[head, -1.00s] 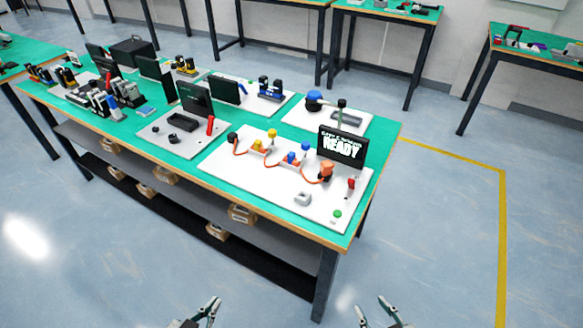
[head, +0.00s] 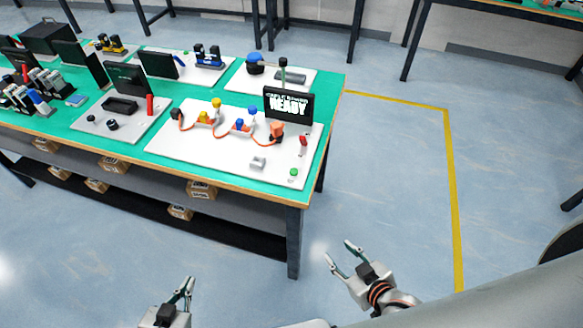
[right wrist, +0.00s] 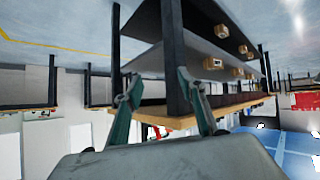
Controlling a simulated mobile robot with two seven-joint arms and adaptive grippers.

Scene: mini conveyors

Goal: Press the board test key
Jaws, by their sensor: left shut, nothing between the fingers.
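A white board (head: 190,146) lies on the green bench top (head: 225,184) near its right end. On its front right corner is a small green button (head: 294,172), with a red part (head: 303,141) behind it. A black screen (head: 288,105) with white text stands at the board's back right; the text is hard to read. My left gripper (head: 189,284) is shut and empty, low in front of the bench. My right gripper (head: 340,253) is open and empty, apart from the bench over the floor. Its spread fingers (right wrist: 160,110) also show in the right wrist view.
The board also carries an orange cable with blue and yellow parts (head: 216,103) and a grey block (head: 258,162). Other boards and screens (head: 127,78) crowd the bench's left. The floor right of the bench is clear, with a yellow line (head: 450,180).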

